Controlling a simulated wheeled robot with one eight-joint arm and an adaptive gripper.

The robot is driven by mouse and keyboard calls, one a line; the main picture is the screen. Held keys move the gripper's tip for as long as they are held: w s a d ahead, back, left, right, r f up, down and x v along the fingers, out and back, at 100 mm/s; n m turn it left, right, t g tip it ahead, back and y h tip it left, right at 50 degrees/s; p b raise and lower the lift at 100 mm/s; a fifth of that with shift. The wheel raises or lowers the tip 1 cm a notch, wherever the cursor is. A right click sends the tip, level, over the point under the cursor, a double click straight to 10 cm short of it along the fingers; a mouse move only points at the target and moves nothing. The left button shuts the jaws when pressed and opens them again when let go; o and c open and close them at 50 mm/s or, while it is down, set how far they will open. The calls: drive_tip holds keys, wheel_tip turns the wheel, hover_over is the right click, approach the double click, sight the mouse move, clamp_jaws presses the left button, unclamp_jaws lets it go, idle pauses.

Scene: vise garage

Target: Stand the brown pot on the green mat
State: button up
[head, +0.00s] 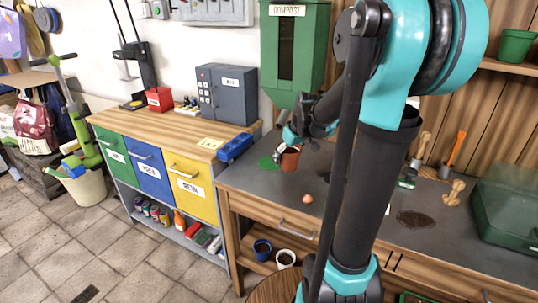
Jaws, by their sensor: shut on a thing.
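The brown pot (290,160) is upright over the grey workbench, near its back left part. My gripper (281,152) is shut on the pot at its upper left side. The green mat (266,163) lies flat on the bench just left of the pot, partly hidden by the pot and my gripper. The pot is at the mat's right edge in the picture. I cannot tell whether its base touches the bench or hangs a little above it.
A small round orange-brown thing (307,198) lies on the bench nearer the front. The green compost bin (294,55) hangs on the wall behind. A dark patch (415,219) marks the bench at the right.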

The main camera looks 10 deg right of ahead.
drive_tip(key=w+a, duration=0.1)
drive_tip(key=w, duration=0.2)
drive_tip(key=w+a, duration=0.2)
drive_tip(key=w, duration=0.1)
drive_tip(key=w+a, duration=0.2)
drive_tip(key=w, duration=0.1)
drive_tip(key=shift+w, duration=0.2)
drive_tip(key=shift+w+f, duration=0.1)
drive_tip(key=shift+f, duration=1.65)
drive_tip(key=shift+f, duration=0.1)
drive_tip(key=o, duration=1.2)
drive_tip(key=v, duration=1.2)
